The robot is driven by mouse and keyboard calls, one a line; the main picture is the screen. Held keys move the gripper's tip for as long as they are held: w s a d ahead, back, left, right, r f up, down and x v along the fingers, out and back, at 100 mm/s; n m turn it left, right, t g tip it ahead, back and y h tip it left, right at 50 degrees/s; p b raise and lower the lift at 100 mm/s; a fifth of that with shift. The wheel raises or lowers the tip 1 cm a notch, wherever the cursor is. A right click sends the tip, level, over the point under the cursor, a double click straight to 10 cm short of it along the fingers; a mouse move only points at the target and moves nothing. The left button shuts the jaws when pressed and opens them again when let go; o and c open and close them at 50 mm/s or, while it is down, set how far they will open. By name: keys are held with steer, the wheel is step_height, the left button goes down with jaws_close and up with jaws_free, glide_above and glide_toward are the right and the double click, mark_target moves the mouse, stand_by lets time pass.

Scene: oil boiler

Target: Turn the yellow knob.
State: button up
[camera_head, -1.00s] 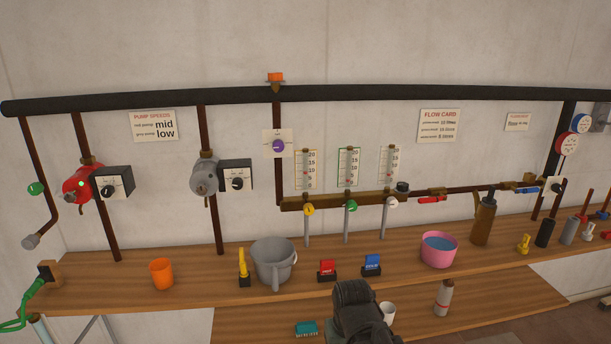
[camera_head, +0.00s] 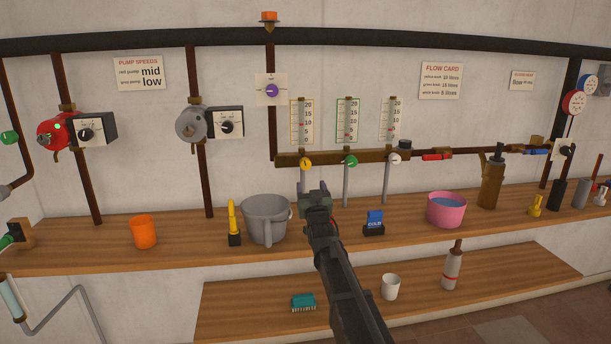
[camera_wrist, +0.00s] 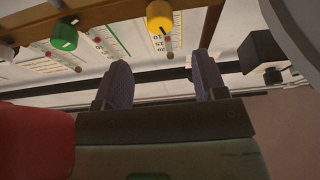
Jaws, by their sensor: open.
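The yellow knob (camera_head: 306,163) is on the brown manifold bar (camera_head: 330,158), below the leftmost gauge with the yellow frame. In the wrist view the yellow knob (camera_wrist: 159,15) is at the top, a little above and between the two fingers. My gripper (camera_wrist: 163,75) is open, with its two fingers apart and nothing between them. In the head view my gripper (camera_head: 314,195) is just below the yellow knob, apart from it.
The green knob (camera_head: 351,161) and white knob (camera_head: 395,159) sit on the same bar to the right. A grey bucket (camera_head: 265,217) stands left of my gripper. A blue block marked COLD (camera_head: 374,224) is to the right. A pink basin (camera_head: 446,209) stands further right.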

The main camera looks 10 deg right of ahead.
mark_target(305, 166)
steer(key=p+x, duration=0.4)
steer(key=x, duration=0.6)
steer(key=shift+w+r, duration=0.15)
steer(key=shift+w, duration=0.2)
steer(key=c, duration=0.9)
steer(key=m+h, duration=0.2)
steer(key=m, duration=0.2)
steer(key=shift+m, duration=0.4)
steer(key=shift+c, duration=0.2)
steer(key=o, duration=0.9)
steer(key=shift+o, duration=0.2)
